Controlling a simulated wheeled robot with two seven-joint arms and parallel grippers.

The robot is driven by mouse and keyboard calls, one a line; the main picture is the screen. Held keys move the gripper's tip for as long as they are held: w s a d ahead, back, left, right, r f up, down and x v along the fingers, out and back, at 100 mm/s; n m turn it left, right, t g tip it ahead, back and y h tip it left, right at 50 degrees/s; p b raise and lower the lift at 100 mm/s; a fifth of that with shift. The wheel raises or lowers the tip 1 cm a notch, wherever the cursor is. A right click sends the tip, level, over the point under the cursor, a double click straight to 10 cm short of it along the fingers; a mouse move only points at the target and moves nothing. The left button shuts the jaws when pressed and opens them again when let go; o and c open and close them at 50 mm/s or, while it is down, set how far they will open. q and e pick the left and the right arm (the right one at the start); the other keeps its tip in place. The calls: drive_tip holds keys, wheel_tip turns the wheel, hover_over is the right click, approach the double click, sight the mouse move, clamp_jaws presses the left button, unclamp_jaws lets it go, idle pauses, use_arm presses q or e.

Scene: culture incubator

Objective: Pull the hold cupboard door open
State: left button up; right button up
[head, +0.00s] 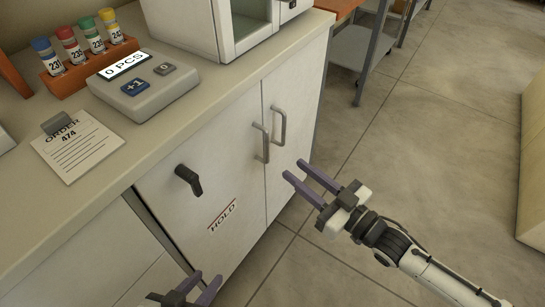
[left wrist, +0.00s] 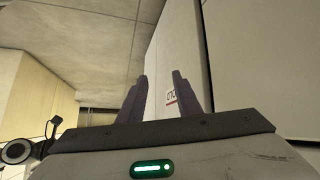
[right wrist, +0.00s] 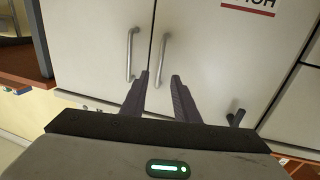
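The hold cupboard door (head: 225,215) is the left one of a pair of pale doors under the counter and looks shut. It bears a red and black HOLD label (head: 222,215), a black turn handle (head: 188,180) and a grey bar handle (head: 262,143) near its right edge. In the right wrist view the bar handle (right wrist: 161,58) and the label (right wrist: 248,5) appear upside down. My right gripper (head: 294,169) is open and empty, in front of the doors, apart from the bar handles. My left gripper (head: 207,275) is open and empty, low before the cupboard, partly cut off.
The neighbouring door has its own bar handle (head: 279,125). On the counter (head: 120,175) are a tube rack (head: 88,70), a counter device (head: 145,90), an order sheet (head: 78,145) and a white cabinet (head: 205,25). The floor (head: 420,130) at right is clear.

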sight(268, 149)
drive_tip(key=b+x, duration=0.1)
drive_tip(key=x, duration=0.8)
drive_tip(key=shift+w+a+b, duration=0.15)
drive_tip(key=shift+a+b, duration=0.05)
drive_tip(key=shift+b, duration=0.15)
clamp_jaws()
